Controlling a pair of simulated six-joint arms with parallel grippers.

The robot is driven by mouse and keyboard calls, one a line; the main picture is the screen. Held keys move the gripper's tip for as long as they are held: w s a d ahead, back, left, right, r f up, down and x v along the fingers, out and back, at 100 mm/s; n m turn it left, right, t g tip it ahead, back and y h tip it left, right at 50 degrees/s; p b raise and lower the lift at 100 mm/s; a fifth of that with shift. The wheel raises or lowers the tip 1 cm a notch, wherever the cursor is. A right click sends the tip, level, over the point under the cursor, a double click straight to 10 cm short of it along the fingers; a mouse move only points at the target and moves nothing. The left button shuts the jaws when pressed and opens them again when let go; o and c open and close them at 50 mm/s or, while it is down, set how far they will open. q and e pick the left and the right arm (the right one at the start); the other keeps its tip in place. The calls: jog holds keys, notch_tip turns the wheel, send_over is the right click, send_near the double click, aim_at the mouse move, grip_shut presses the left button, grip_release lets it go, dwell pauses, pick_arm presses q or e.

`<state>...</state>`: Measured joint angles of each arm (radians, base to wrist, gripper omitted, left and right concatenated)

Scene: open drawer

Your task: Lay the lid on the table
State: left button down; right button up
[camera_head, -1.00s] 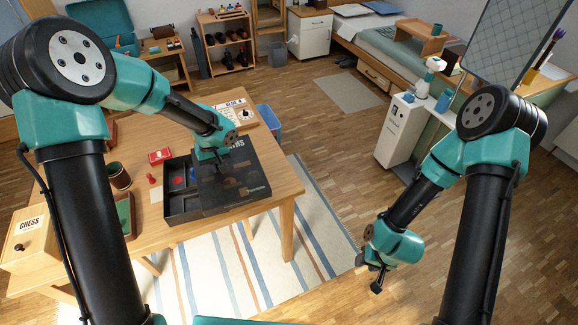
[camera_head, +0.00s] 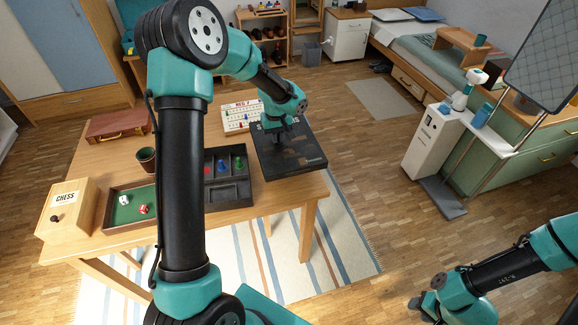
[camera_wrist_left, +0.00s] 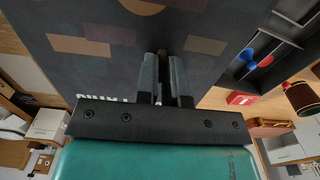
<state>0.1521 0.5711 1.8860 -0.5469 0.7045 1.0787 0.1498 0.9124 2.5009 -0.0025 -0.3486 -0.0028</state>
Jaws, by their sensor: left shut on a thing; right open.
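The lid (camera_head: 300,156) is a dark flat board with brown squares, over the right end of the table, just right of the open box (camera_head: 230,192). My left gripper (camera_head: 283,133) is shut on the lid near its far left part; the lid also fills much of the left wrist view (camera_wrist_left: 100,40), with the fingers (camera_wrist_left: 166,85) against it. I cannot tell whether the lid touches the table. The box holds red, blue and green pieces in compartments. My right gripper (camera_head: 424,306) is open and empty, low at the right, away from the table.
On the wooden table (camera_head: 110,230) are a chess box (camera_head: 70,210), a green dice tray (camera_head: 128,212), a brown cup (camera_head: 146,160), a red-brown case (camera_head: 117,125) and a white game board (camera_head: 240,117). A striped rug (camera_head: 335,255) lies beside the table.

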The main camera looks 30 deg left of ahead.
pick_arm(q)
jog(key=shift+f, duration=3.1)
jog(key=shift+f, duration=1.9)
jog(key=shift+f, duration=0.1)
jog(key=c, duration=1.2)
grip_release()
jog(key=shift+c, duration=0.2)
notch_tip(320, 180, up, 12)
jog(key=shift+r, duration=0.15)
